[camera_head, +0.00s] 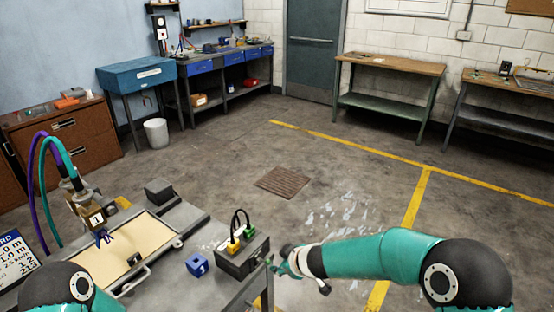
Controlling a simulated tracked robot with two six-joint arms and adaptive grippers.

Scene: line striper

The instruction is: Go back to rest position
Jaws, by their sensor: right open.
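My right arm reaches in from the right, and its gripper (281,263) is open at the right side of a dark box (240,262) on the grey bench. The box carries a yellow and a green connector with a black looped cable. I cannot tell whether the gripper touches the box. Of my left arm only a teal and black part shows at the lower left; its gripper is not in view.
The grey bench (205,236) holds a tan panel, a blue block marked 1 (197,263), a dark block (159,191) and a hose-fed fixture (88,208). A floor grate (283,182) lies beyond. The floor between it and the far workbenches is clear.

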